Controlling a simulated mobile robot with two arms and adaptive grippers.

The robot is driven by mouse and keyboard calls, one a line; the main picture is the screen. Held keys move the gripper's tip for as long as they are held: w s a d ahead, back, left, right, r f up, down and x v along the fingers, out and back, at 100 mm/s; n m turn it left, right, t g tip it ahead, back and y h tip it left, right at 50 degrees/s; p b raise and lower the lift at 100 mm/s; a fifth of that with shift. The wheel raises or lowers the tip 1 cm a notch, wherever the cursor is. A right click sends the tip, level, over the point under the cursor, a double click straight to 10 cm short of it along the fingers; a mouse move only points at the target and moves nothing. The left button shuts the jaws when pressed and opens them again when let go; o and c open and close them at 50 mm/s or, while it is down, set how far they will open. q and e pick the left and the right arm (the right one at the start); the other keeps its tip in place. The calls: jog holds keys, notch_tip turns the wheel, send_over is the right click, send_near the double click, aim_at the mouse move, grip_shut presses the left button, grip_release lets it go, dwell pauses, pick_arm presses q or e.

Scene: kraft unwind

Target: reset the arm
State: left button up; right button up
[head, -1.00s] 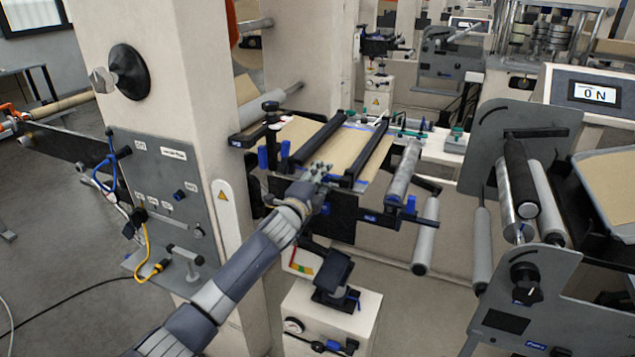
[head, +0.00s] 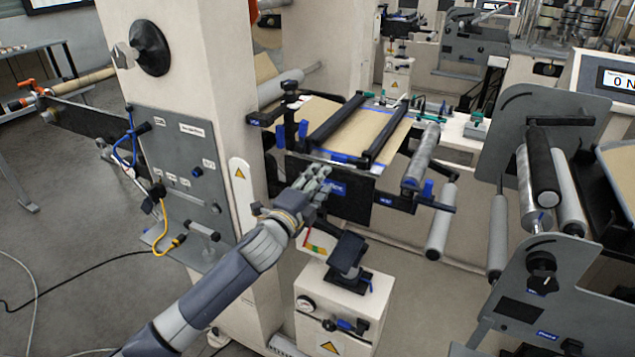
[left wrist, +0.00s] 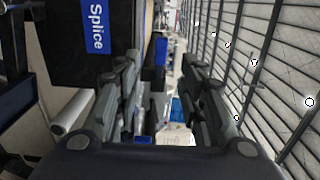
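My left arm comes up from the bottom left of the head view. Its gripper (head: 318,181) is just in front of the black panel (head: 345,192) below the splice table (head: 372,132), a tan web with two black bars across it. In the left wrist view the fingers of the gripper (left wrist: 160,78) stand apart with a gap between them, and nothing is held. A black plate with a blue "Splice" label (left wrist: 95,25) is at the upper left there. I cannot tell whether the gripper touches the panel. My right gripper is not in view.
A cream column with a grey control panel (head: 185,165) stands left of the arm. A white box with a black bracket (head: 345,290) is below the gripper. Grey rollers (head: 440,222) and a machine side plate (head: 535,290) are to the right. Grey floor is open at left.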

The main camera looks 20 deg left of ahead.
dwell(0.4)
pick_arm(q)
jog(key=s+a+f+n+g+y, duration=0.1)
jog(key=s+f+n+g, duration=0.25)
jog(key=f, duration=1.25)
jog(key=s+a+f+n+g, duration=0.25)
jog(key=s+f, duration=0.25)
jog(key=f, duration=1.2)
jog(key=s+d+f+n+g, duration=0.2)
jog(key=s+f+n+g, duration=0.3)
jog(key=s+f, duration=1.3)
jog(key=s+d+f+n+g, duration=0.1)
jog(key=s+f, duration=0.3)
jog(key=s, duration=0.6)
jog(key=s+d+f+n+g, duration=0.2)
jog(key=s+f, duration=0.3)
jog(key=s, duration=0.6)
jog(key=s+d+f+n+g, duration=0.1)
jog(key=s+d+f+g, duration=0.2)
jog(key=s, duration=0.7)
notch_tip(320, 180, down, 2)
jog(key=shift+s+d+f+n, duration=0.1)
jog(key=shift+s+d+n, duration=0.2)
jog(key=shift+n, duration=0.1)
